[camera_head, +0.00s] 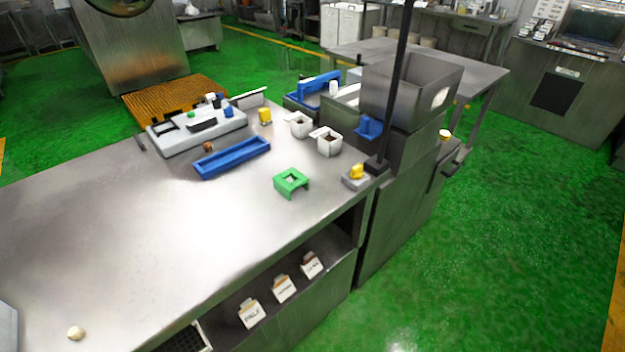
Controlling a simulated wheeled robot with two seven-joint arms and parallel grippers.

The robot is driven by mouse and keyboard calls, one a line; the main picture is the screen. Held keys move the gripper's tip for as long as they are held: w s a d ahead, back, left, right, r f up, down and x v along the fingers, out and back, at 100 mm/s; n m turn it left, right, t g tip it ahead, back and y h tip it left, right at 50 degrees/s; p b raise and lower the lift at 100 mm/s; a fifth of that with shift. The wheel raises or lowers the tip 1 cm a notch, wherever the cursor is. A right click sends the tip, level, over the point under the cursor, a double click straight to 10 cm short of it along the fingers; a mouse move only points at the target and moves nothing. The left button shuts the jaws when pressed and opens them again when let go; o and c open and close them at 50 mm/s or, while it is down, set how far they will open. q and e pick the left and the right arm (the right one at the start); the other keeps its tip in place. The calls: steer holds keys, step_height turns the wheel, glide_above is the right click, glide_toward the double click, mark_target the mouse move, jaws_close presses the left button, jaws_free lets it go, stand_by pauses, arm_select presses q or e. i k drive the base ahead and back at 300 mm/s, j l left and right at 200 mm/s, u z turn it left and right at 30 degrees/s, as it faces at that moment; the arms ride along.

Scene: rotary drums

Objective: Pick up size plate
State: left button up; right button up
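Neither of my grippers is in view. I cannot tell for certain which thing is the size plate. Three white cards or small boxes with dark lettering stand in a row on the shelf under the steel table: a front one (250,314), a middle one (284,289) and a far one (311,265). Their lettering is too small to read surely. A green square frame on short legs (291,181) stands on the tabletop. A long blue tray (232,159) lies behind it to the left.
The steel table (130,230) is largely bare at front left, with a small pale round object (75,333) there. White containers (328,143), a yellow-topped block (356,175) and a dark post (398,80) crowd its right end. Green floor (500,220) is open to the right.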

mark_target(283, 186)
steer(key=i+l+u, duration=0.35)
steer(key=l, duration=0.2)
steer(key=i+l+u, duration=0.1)
steer(key=l+u, duration=0.2)
steer(key=l, duration=0.25)
steer(key=i+l+u, duration=0.1)
steer(key=l+u, duration=0.25)
steer(key=l, duration=0.25)
steer(key=l+u, duration=0.3)
steer(key=l, duration=0.3)
